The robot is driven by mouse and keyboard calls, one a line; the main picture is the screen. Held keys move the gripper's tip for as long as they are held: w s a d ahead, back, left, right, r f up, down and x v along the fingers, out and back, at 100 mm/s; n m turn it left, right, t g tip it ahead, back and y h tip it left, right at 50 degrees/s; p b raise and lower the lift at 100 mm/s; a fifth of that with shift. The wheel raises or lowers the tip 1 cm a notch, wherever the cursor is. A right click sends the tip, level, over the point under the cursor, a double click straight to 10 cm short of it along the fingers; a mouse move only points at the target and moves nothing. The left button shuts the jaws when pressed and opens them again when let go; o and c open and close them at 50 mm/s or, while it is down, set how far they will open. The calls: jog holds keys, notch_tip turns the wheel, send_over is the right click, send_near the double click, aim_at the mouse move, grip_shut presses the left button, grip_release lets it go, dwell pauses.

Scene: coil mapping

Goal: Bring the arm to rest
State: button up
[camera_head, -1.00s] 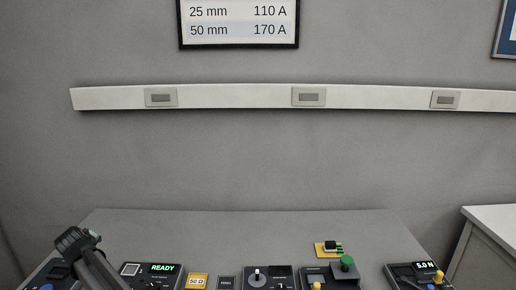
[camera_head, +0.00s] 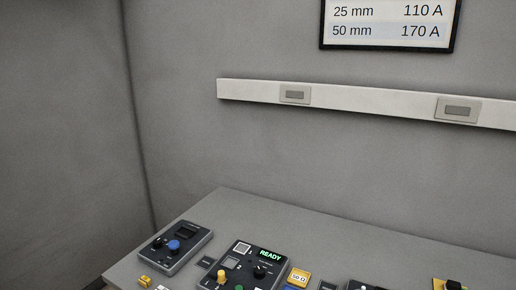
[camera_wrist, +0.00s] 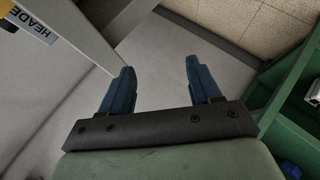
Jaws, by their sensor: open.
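My gripper (camera_wrist: 159,80) shows in the wrist view. Its two blue fingers stand well apart with nothing between them, so it is open and empty. Behind the fingers are a pale grey surface and part of a tiled floor. In the head view neither my arm nor my gripper is visible now.
In the head view the grey bench (camera_head: 225,205) carries a device with blue knob (camera_head: 174,247), a READY unit (camera_head: 246,268) and a yellow block (camera_head: 299,277). A wall trunking (camera_head: 365,105) runs behind. Green structure (camera_wrist: 292,95) stands at right in the wrist view.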

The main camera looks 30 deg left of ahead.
jog(key=s+d+f+n+t+h, duration=0.2)
jog(key=s+d+f+t+h, duration=0.15)
jog(key=d+f, duration=1)
jog(key=s+d+f+n+t+h, duration=0.1)
jog(key=d+f+t, duration=0.2)
jog(key=d, duration=0.5)
jog(key=s+d+f+n+t+h, duration=0.1)
jog(key=d+f+t+h, duration=0.15)
jog(key=d, duration=0.55)
jog(key=w+d+f+m+g+h, duration=0.35)
jog(key=w+d, duration=0.35)
jog(key=d, duration=0.5)
jog(key=w+d+f+m+g+h, duration=0.2)
jog(key=w+d+f+h, duration=0.15)
jog(key=w+d, duration=0.55)
jog(key=w+d+f+m+g+h, duration=0.25)
jog(key=w+d+h, duration=0.2)
jog(key=d, duration=0.95)
jog(key=s+d+f+m+g+y, duration=0.1)
jog(key=d+f+m+g, duration=0.15)
jog(key=d+g, duration=0.4)
jog(key=s+d+f+m+g, duration=0.1)
jog(key=d+f+m+g, duration=0.15)
jog(key=d, duration=0.75)
jog(key=s+d+m+g+y, duration=0.7)
jog(key=s+d+m+y, duration=0.2)
jog(key=s+m+y, duration=0.1)
jog(key=shift+s+d+m, duration=0.2)
jog(key=shift+s+m, duration=0.55)
jog(key=shift+m, duration=0.05)
